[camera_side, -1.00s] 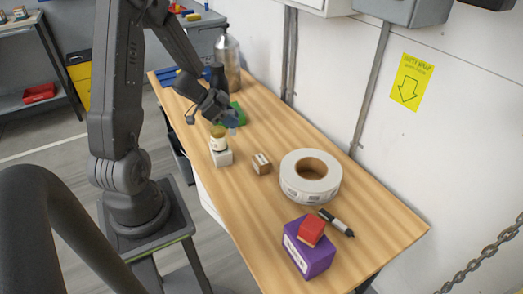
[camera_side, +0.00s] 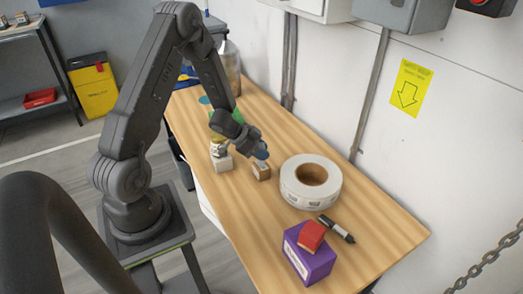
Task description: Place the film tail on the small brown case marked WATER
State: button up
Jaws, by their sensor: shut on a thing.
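The small brown case (camera_side: 261,172) stands on the wooden bench, left of the big white roll. Its marking is too small to read. My gripper (camera_side: 261,153) is just above the case, angled down to the right. It is shut on a small bluish piece, which I take for the film tail (camera_side: 263,155); it is too small and dark to make out clearly. I cannot tell whether the piece touches the case top.
A white roll (camera_side: 296,190) is right of the case. A purple box (camera_side: 308,262) bearing a red block (camera_side: 312,236) and a black marker (camera_side: 338,230) lie nearer the front.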

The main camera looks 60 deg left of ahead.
jog(key=shift+f, duration=0.1)
jog(key=o, duration=1)
jog(key=shift+c, duration=0.2)
